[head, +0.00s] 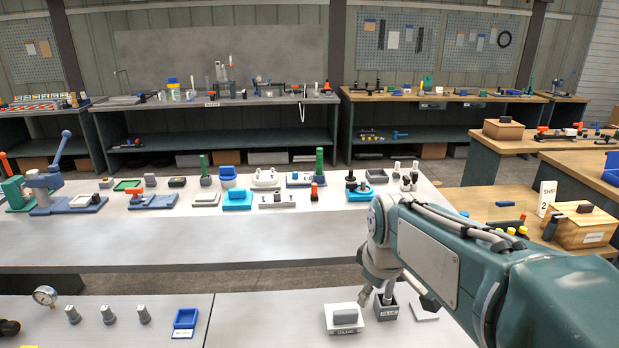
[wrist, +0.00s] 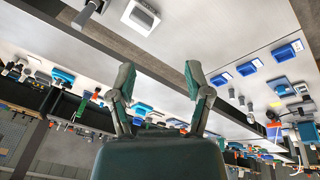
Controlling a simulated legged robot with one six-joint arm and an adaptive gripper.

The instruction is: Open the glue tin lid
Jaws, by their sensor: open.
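A white square tin with a grey block handle on top and a front label reading GLUE (head: 345,318) stands on the near bench. It also shows at the top of the wrist view (wrist: 141,15), with its top shut as far as I can tell. My gripper (head: 377,294) points down just right of the tin in the head view. In the wrist view its two fingers (wrist: 159,78) are spread apart with nothing between them. The tin is apart from the fingers.
A dark grey labelled box (head: 387,311) stands right of the tin, close under my gripper. A small white plate (head: 424,312) lies beyond it. A blue bin (head: 185,320) and grey knobs (head: 108,315) are further left. The bench between is clear.

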